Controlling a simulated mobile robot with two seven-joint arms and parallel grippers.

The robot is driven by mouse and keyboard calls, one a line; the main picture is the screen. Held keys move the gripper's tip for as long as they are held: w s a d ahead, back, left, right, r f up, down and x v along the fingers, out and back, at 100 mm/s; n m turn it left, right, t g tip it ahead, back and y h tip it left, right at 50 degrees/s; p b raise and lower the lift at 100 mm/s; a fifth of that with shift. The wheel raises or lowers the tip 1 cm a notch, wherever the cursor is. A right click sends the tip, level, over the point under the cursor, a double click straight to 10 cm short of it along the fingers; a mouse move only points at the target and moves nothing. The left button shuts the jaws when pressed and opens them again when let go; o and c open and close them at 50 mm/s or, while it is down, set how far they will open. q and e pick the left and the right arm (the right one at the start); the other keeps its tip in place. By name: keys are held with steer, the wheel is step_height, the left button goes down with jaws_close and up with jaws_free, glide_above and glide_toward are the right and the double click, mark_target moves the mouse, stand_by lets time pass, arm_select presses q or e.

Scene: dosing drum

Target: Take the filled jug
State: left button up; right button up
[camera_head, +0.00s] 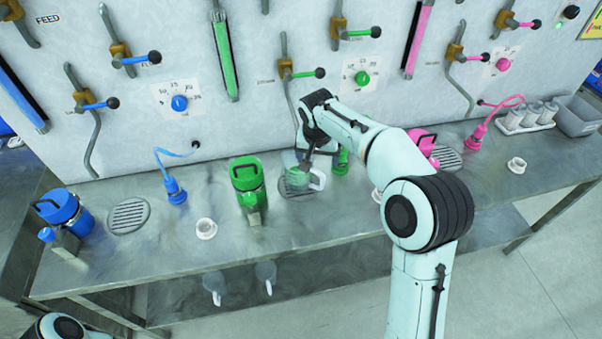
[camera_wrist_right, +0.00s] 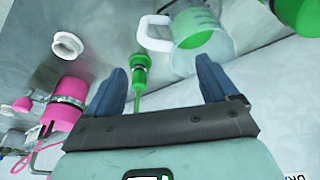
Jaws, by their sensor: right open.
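The clear jug (camera_head: 296,172) stands at the green station's round drain, with its white handle (camera_head: 318,180) facing right. In the right wrist view the jug (camera_wrist_right: 218,38) holds green liquid, and its handle (camera_wrist_right: 152,34) lies ahead of the gap between my fingers. My right gripper (camera_head: 308,162) is close over the jug in the head view, where the arm and hand partly cover the area. In the right wrist view my right gripper (camera_wrist_right: 163,78) is open with nothing between its fingers. My left gripper is out of view; only part of my left arm shows at the bottom left.
A green canister (camera_head: 247,185) stands left of the jug; a green connector (camera_wrist_right: 139,70) is close by. A pink canister (camera_wrist_right: 66,103) is partly behind my arm in the head view. A blue canister (camera_head: 66,212) stands far left. Jugs (camera_head: 265,274) show below the bench top.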

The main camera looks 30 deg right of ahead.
mark_target(305, 176)
steer(key=x, duration=0.3)
steer(key=shift+w+f, duration=0.1)
steer(key=shift+f, duration=0.1)
steer(key=shift+x, duration=2.65)
steer(key=shift+a, duration=0.2)
jaws_close()
